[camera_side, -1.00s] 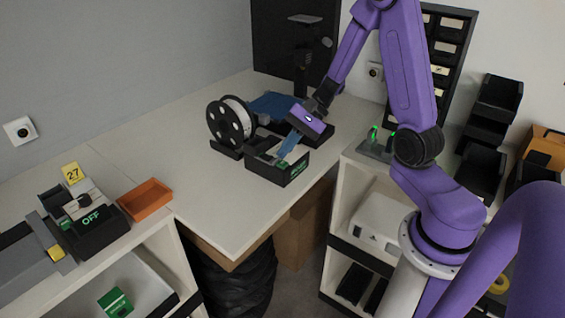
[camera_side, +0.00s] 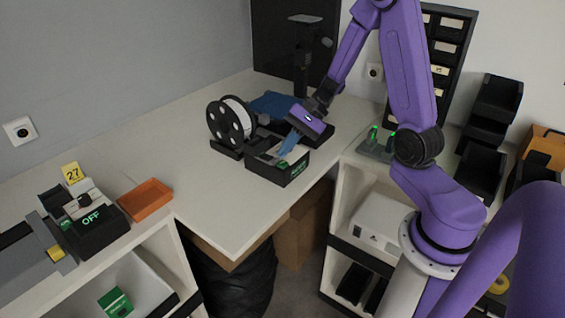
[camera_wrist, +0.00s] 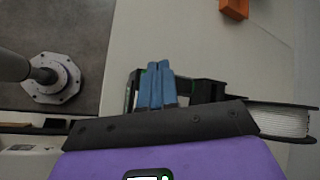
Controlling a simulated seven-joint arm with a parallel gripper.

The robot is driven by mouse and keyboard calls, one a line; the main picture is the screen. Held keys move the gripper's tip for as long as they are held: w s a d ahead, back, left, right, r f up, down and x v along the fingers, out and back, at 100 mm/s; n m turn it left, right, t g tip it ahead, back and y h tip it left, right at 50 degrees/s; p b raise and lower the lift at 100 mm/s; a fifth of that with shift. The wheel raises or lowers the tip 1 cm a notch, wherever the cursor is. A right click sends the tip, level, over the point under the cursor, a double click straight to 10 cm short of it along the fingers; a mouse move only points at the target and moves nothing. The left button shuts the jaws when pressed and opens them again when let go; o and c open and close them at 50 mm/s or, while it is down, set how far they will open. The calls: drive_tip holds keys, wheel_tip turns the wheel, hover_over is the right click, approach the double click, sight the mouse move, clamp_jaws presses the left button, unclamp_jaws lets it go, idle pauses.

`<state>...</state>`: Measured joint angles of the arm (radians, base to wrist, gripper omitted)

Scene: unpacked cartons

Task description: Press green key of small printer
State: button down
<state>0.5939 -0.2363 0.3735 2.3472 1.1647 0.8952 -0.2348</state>
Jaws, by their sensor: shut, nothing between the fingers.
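A small black device (camera_side: 263,170) stands near the right edge of the white table, with green lit marks (camera_side: 298,170) on its front, too small to read. I take it for the small printer. My gripper (camera_side: 284,151) is shut and empty, its blue fingers pointing down at the top of this device.
A spool (camera_side: 229,123) stands close left of the device, with a blue cloth (camera_side: 272,104) behind. Another black device (camera_side: 98,230) reading OFF, an orange tray (camera_side: 145,198) and a yellow 27 tag (camera_side: 72,173) are at the left. The table's middle is clear.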

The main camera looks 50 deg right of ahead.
sight(286, 162)
drive_tip(key=shift+f, duration=0.2)
idle(0.4)
drive_tip(key=shift+f, duration=0.25)
drive_tip(key=shift+f, duration=0.5)
idle(0.8)
drive_tip(key=shift+r, duration=0.95)
drive_tip(key=shift+r, duration=2.5)
